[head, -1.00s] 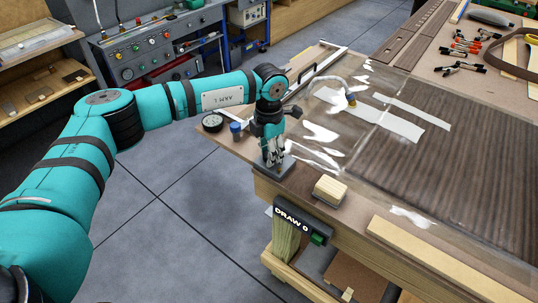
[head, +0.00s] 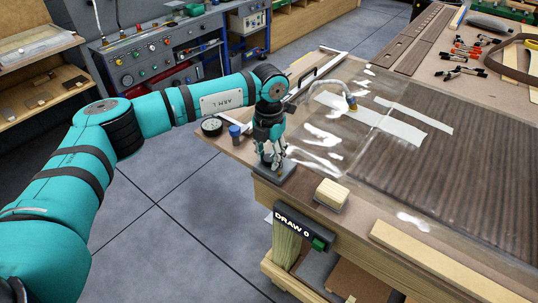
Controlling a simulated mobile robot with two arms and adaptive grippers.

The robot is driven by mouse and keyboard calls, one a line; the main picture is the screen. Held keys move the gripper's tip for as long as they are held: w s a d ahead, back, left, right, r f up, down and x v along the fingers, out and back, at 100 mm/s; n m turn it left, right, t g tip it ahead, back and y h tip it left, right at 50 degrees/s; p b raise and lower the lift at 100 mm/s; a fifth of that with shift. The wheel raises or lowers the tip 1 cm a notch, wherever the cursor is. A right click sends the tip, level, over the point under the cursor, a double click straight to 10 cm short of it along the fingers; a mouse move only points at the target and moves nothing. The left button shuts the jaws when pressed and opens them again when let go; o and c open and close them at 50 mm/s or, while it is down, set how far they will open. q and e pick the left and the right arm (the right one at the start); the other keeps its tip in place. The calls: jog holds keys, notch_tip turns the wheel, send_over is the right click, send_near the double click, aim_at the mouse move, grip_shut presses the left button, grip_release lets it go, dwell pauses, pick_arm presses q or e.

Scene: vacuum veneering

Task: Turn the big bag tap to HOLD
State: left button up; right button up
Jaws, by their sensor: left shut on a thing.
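The big bag tap stands on a dark grey base block (head: 275,175) at the near left corner of the veneering table. My left gripper (head: 271,161) comes down from above, directly over this block. Its fingers are shut around the tap's handle, which they mostly hide, so I cannot read the tap's setting. The clear vacuum bag (head: 335,130) lies over dark veneer to the right, with a hose fitting (head: 351,103) on it. My right gripper is not in view.
A round gauge (head: 212,126) and a blue cap or pot (head: 235,131) stand just left of my gripper. A pale wooden block (head: 332,192) sits to its right. A wooden strip (head: 440,262) lies along the front edge. The floor left of the table is clear.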

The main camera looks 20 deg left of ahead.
aim_at(269, 157)
pick_arm(q)
jog(key=shift+r, duration=0.1)
jog(key=o, duration=0.9)
notch_tip(269, 157, up, 12)
dwell(0.3)
